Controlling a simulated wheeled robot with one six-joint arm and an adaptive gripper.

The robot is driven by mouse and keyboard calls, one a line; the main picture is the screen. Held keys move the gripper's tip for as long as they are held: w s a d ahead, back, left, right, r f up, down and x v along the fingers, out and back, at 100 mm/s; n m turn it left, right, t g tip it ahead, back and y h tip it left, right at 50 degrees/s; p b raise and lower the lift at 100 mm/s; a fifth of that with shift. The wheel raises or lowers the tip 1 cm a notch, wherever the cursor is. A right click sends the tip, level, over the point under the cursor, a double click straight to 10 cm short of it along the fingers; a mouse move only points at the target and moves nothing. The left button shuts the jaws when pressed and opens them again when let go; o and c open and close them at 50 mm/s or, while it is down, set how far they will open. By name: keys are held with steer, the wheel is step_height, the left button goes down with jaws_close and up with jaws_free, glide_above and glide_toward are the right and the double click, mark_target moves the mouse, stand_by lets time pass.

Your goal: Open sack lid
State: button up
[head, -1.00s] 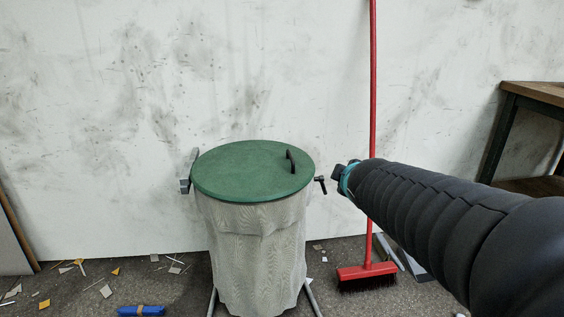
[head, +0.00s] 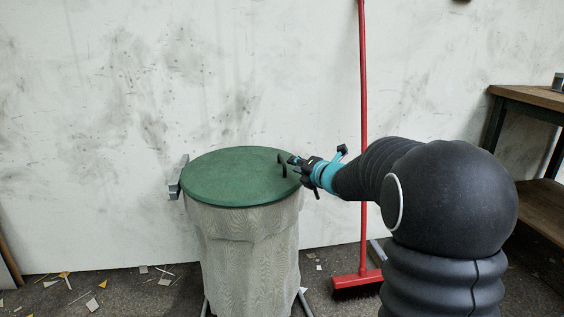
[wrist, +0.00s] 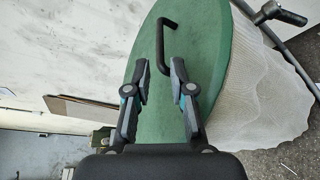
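The sack lid (head: 235,178) is a round green disc lying shut on top of a pale sack (head: 245,255) in a stand. A black bar handle (head: 282,165) stands on the lid near its right edge. My gripper (head: 290,163) is at the lid's right edge, close to the handle. In the wrist view the handle (wrist: 162,42) rises beyond the fingertips, over the green lid (wrist: 205,45). My gripper (wrist: 162,82) is open there, its two fingers apart with nothing between them. The near end of the handle lies close to the gap between the fingertips.
A red broom (head: 363,150) leans against the stained wall behind my arm. A wooden table (head: 535,97) stands at the right. A grey hinge bracket (head: 178,180) sits at the lid's left side. Scraps (head: 92,304) litter the floor. A clamp lever (wrist: 282,14) shows beside the lid.

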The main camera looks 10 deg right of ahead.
mark_target(282, 159)
steer(key=x, duration=0.9)
steer(key=shift+w+a, duration=0.1)
steer(key=shift+w, duration=0.05)
jaws_close()
